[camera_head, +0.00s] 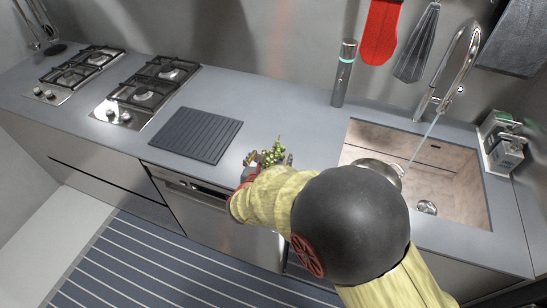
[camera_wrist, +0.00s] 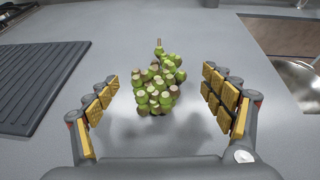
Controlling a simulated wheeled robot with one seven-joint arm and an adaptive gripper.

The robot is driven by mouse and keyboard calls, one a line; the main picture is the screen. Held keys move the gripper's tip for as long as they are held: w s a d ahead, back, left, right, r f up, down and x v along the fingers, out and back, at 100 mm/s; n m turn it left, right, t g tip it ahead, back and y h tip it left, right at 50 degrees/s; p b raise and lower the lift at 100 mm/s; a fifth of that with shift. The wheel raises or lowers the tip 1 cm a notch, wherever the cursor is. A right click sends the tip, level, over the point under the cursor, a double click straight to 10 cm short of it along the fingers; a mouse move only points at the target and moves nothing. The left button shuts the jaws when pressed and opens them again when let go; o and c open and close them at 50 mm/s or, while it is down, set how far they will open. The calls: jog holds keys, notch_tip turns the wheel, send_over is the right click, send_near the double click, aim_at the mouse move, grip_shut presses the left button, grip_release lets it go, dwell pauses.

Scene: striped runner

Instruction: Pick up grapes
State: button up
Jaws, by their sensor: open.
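A bunch of green grapes (camera_wrist: 158,85) with brownish ends lies on the grey countertop, with its stem pointing away from me. My gripper (camera_wrist: 163,98) is open, with one yellow-padded finger to the left of the grapes and one to the right. There is a gap between the grapes and each finger. In the head view the grapes (camera_head: 273,153) show at the end of my arm, near the counter's front edge. My gripper (camera_head: 267,160) is partly hidden there by my own arm.
A dark ribbed mat (camera_head: 197,135) lies to the left of the grapes. The sink (camera_head: 450,186) with a curved tap (camera_head: 462,62) is to the right. A dark cylinder (camera_head: 343,74) stands at the back. Gas hobs (camera_head: 147,91) are at the far left. Counter behind the grapes is clear.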

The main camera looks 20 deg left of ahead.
aim_at(272, 156)
jog(key=b+x, duration=0.1)
jog(key=x, duration=0.3)
jog(key=shift+f, duration=0.1)
jog(key=shift+s, duration=0.1)
jog(key=shift+c, duration=1.3)
jog(key=c, duration=1.1)
jog(key=shift+c, duration=0.5)
